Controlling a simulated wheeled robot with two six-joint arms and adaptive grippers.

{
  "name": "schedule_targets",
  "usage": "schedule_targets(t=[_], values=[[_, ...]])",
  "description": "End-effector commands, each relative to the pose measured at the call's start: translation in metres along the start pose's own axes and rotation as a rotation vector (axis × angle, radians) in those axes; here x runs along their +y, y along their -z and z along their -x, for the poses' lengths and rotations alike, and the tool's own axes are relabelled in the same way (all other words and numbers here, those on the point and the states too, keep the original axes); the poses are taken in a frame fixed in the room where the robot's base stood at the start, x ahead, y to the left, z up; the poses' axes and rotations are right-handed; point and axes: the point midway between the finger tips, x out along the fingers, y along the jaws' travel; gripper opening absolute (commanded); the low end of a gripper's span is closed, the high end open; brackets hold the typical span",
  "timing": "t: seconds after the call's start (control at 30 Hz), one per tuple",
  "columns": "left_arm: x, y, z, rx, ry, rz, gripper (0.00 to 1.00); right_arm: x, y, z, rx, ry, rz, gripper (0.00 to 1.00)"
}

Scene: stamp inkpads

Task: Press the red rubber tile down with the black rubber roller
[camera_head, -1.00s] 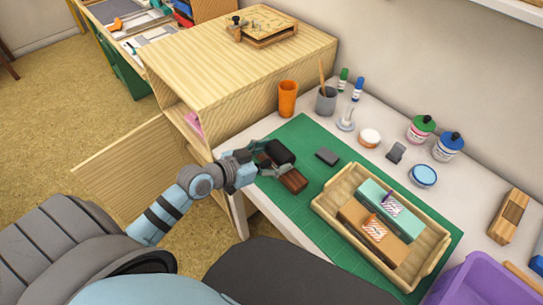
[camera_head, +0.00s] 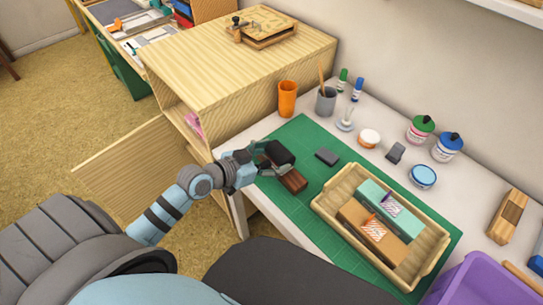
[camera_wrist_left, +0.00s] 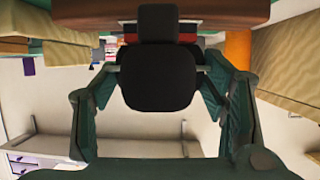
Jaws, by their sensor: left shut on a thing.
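My left gripper (camera_head: 262,160) is shut on the black rubber roller (camera_head: 280,153) at the left end of the green mat. In the left wrist view the roller (camera_wrist_left: 158,75) fills the space between the fingers. A dark brown wooden block (camera_head: 292,181) is right beside the roller in the head view; its brown edge (camera_wrist_left: 90,20) spans the top of the wrist view. A thin red strip (camera_wrist_left: 188,38), perhaps the red rubber tile, shows along that edge, mostly hidden by the roller. I cannot tell whether the roller touches it. My right gripper is not in view.
A wooden tray (camera_head: 330,211) on the green mat (camera_head: 305,210) holds teal and tan blocks with patterned tops. A dark grey block (camera_head: 327,156) lies nearby. An orange cup (camera_head: 287,98) and several jars stand behind. A purple bin (camera_head: 485,285) is front right.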

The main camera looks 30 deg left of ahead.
Motion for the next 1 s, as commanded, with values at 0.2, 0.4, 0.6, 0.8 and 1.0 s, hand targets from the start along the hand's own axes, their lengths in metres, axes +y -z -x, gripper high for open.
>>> schedule_targets(t=[0.2, 0.4, 0.6, 0.8, 1.0], values=[[0.000, 0.029, 0.012, 0.000, 0.000, 0.001, 0.34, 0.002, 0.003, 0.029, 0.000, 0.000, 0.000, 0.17], [0.000, 0.052, 0.021, 0.003, 0.000, -0.001, 0.34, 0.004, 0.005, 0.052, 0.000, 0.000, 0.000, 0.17], [0.000, 0.065, 0.027, 0.004, 0.001, -0.001, 0.34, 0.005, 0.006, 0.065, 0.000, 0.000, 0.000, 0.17], [0.000, 0.063, 0.026, 0.005, 0.001, -0.001, 0.34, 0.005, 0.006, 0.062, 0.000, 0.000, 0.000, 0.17], [0.000, 0.063, 0.026, 0.006, 0.001, -0.001, 0.34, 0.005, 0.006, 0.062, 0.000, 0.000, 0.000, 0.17]])
